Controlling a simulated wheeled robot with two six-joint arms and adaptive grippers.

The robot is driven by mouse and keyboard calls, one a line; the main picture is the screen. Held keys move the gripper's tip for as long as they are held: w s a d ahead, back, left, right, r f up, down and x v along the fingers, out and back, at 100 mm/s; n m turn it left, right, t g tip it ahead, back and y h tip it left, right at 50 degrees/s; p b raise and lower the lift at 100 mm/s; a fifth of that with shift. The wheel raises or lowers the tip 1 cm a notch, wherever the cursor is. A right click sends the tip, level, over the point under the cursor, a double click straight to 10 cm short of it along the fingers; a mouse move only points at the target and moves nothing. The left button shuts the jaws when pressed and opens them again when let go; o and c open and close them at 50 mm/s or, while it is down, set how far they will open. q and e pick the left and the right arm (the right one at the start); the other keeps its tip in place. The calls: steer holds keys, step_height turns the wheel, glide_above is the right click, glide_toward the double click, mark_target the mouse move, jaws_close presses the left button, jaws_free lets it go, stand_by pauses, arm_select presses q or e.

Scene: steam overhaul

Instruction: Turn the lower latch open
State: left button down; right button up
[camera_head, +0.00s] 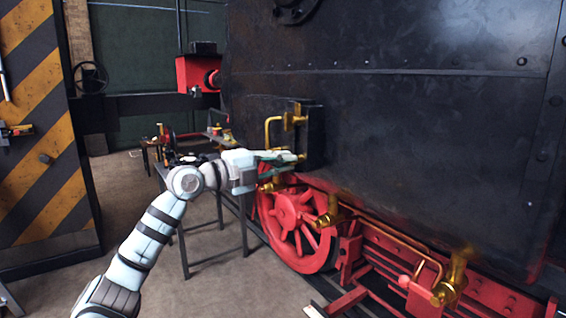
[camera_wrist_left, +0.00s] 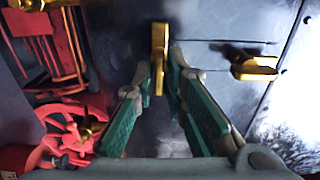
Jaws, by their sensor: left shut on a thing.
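My left gripper (camera_head: 296,157) reaches from the left to the lower part of a small dark box (camera_head: 315,140) on the side of the black engine. In the left wrist view its two teal fingers (camera_wrist_left: 160,78) are closed around the brass lower latch (camera_wrist_left: 158,40), one on each side. In the head view the gripper mostly hides this latch; only a bit of brass (camera_head: 301,157) shows at the fingertips. A second brass latch (camera_head: 294,118) sits higher on the box. It also shows in the left wrist view (camera_wrist_left: 255,69), apart from the fingers. My right gripper is out of view.
Below the box is a red spoked wheel (camera_head: 297,222) with red undercarriage and brass pipes (camera_head: 450,280). A dark metal table (camera_head: 214,257) stands beside my left forearm. A yellow-and-black striped panel (camera_head: 40,140) is at the far left. The floor between them is clear.

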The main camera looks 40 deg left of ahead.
arm_select(q)
steer(key=shift+a, duration=0.1)
steer(key=shift+r, duration=0.1)
stand_by(0.3)
steer(key=m+p, duration=0.1)
steer(key=m, duration=1.6)
steer(key=shift+m+p, duration=0.3)
steer(key=shift+m, duration=0.1)
stand_by(0.3)
steer(key=c, duration=1.8)
jaws_free()
steer(key=shift+c, duration=0.2)
steer(key=shift+o, duration=0.4)
steer(key=shift+w, duration=0.15)
